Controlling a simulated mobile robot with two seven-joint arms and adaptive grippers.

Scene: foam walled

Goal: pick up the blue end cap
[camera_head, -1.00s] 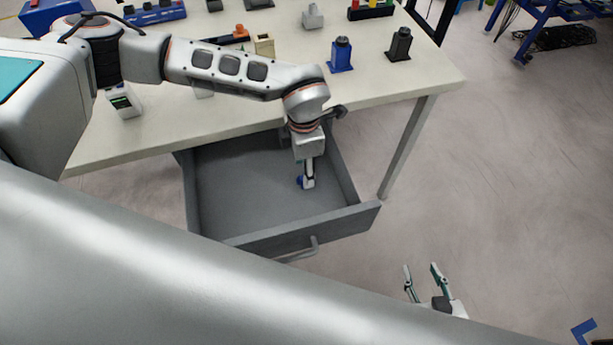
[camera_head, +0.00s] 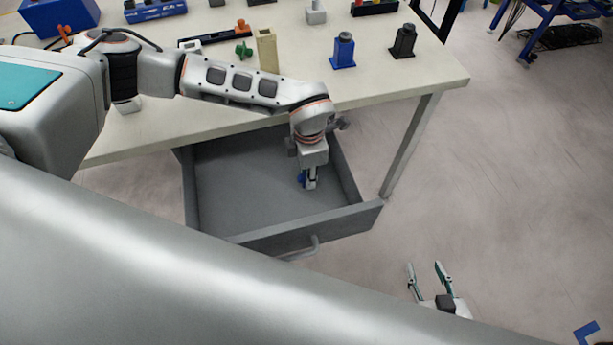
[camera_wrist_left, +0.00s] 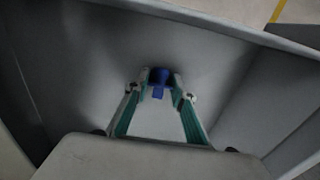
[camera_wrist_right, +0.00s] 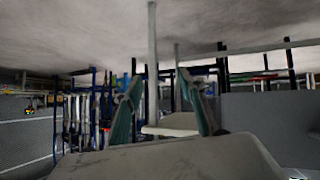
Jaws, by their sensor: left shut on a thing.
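The blue end cap (camera_wrist_left: 159,78) sits between the fingertips of my left gripper (camera_wrist_left: 160,92) in the left wrist view. In the head view a small blue part of the end cap (camera_head: 302,177) shows beside the fingers of my left gripper (camera_head: 309,184). That gripper is shut on the cap and points down inside the open grey drawer (camera_head: 240,190). I cannot tell whether the cap touches the drawer floor. My right gripper (camera_head: 430,272) is open and empty, over the floor to the right of the drawer.
The drawer walls stand close around my left gripper, with a handle (camera_head: 314,246) at the front. The table (camera_head: 420,85) above holds a blue block-like part (camera_head: 343,52), a black one (camera_head: 403,42) and a beige block (camera_head: 267,50).

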